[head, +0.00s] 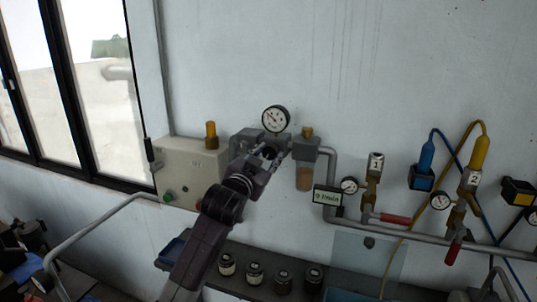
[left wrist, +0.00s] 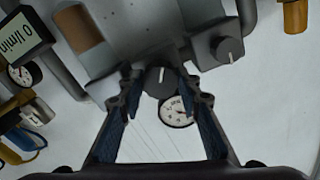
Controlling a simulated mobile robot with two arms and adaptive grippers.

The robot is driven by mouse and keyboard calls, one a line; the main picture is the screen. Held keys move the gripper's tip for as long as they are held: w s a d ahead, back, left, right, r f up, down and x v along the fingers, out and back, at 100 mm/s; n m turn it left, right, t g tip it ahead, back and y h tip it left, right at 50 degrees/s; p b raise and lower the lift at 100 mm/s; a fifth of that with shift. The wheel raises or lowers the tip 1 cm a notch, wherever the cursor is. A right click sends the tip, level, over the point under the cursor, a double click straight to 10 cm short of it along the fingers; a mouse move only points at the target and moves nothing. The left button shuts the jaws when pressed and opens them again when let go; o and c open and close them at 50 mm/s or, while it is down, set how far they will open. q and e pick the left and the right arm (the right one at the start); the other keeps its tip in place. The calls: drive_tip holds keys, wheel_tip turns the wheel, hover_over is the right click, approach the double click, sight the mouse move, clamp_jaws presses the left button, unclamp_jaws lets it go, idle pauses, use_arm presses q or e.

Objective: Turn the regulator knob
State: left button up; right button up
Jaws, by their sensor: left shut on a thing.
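The regulator knob (left wrist: 158,82) is dark and round with a pale mark on its face, and it sits between my left fingertips in the left wrist view. My left gripper (head: 270,151) is shut on it, in front of the grey regulator body on the wall. It also shows in the left wrist view (left wrist: 160,90). In the head view the gripper hides the knob. A round white pressure gauge (head: 275,119) stands just above, and it also shows in the left wrist view (left wrist: 177,112). A small display (head: 327,197) reads 0 l/min. My right gripper is not in view.
A beige box (head: 188,168) with buttons is left of the regulator. A filter bowl (head: 304,178) and grey pipe are close on the right. Numbered valves, gauges and hoses lie farther right. Several jars (head: 254,272) stand on the shelf below. The wall above is bare.

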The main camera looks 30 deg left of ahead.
use_arm(q)
drive_tip(key=shift+d+f+n, duration=0.1)
drive_tip(key=shift+f+n, duration=0.05)
drive_tip(key=shift+n, duration=0.95)
drive_tip(key=shift+f+n, duration=0.15)
drive_tip(key=shift+n, duration=0.95)
drive_tip(key=o, duration=1.2)
drive_tip(key=shift+r, duration=0.1)
drive_tip(key=shift+c, duration=0.2)
drive_tip(key=shift+r, duration=0.1)
drive_tip(key=v, duration=1.2)
